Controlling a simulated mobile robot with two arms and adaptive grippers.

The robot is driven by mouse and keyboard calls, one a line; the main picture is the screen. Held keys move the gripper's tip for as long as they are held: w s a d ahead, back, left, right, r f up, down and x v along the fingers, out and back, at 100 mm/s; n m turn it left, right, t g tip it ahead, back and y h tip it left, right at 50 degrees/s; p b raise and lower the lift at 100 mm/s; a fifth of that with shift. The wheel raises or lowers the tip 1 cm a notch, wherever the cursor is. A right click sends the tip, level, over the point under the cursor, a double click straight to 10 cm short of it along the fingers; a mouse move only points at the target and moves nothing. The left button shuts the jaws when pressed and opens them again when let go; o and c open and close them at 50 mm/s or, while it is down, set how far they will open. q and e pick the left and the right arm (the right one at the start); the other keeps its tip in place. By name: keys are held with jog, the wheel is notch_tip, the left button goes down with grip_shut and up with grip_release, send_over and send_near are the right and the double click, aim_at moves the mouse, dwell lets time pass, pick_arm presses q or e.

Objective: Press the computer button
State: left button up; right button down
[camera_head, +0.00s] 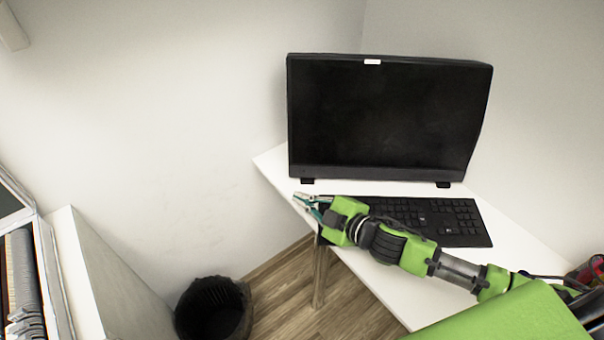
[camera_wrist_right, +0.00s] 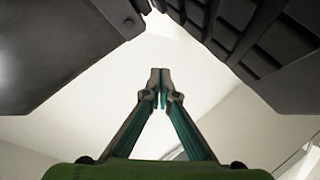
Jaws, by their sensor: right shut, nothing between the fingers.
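A black computer (camera_head: 385,115) with a dark, blank screen stands on the white desk. A small white label sits at its top edge. I cannot make out a separate button on it. My right gripper (camera_head: 299,199) is at the left end of the keyboard, in front of the computer's lower left corner. Its fingers are shut and empty. In the right wrist view the fingertips of my right gripper (camera_wrist_right: 160,78) meet over the white desk top, between the computer's dark edge (camera_wrist_right: 60,50) and the keyboard (camera_wrist_right: 255,40). My left gripper is not in view.
A black keyboard (camera_head: 455,222) lies on the white desk (camera_head: 270,165), partly behind my right arm. A black bin (camera_head: 210,308) stands on the wooden floor at the lower left. A white cabinet (camera_head: 95,270) is at the left. Walls close in behind the desk.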

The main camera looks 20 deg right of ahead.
aim_at(302, 172)
jog(key=w, duration=0.1)
jog(key=w+d, duration=0.1)
jog(key=w, duration=0.1)
jog(key=w+f+b, duration=0.1)
jog(key=shift+w+d, duration=0.35)
jog(key=shift+w+d+f, duration=0.1)
jog(key=shift+w+d, duration=0.1)
jog(key=shift+w, duration=0.25)
jog(key=shift+w+d+f, duration=0.1)
jog(key=shift+w+d, duration=0.05)
jog(key=shift+w, duration=0.3)
jog(key=shift+w+r, duration=0.1)
jog(key=shift+w, duration=0.05)
dwell(0.4)
jog(key=shift+w+d, duration=0.1)
jog(key=shift+w, duration=0.15)
jog(key=shift+w+d, duration=0.2)
jog(key=shift+w, duration=0.2)
dwell(0.6)
jog(key=shift+s, duration=0.1)
jog(key=shift+s+a+p, duration=0.3)
jog(key=shift+s+p, duration=0.25)
jog(key=shift+s, duration=0.2)
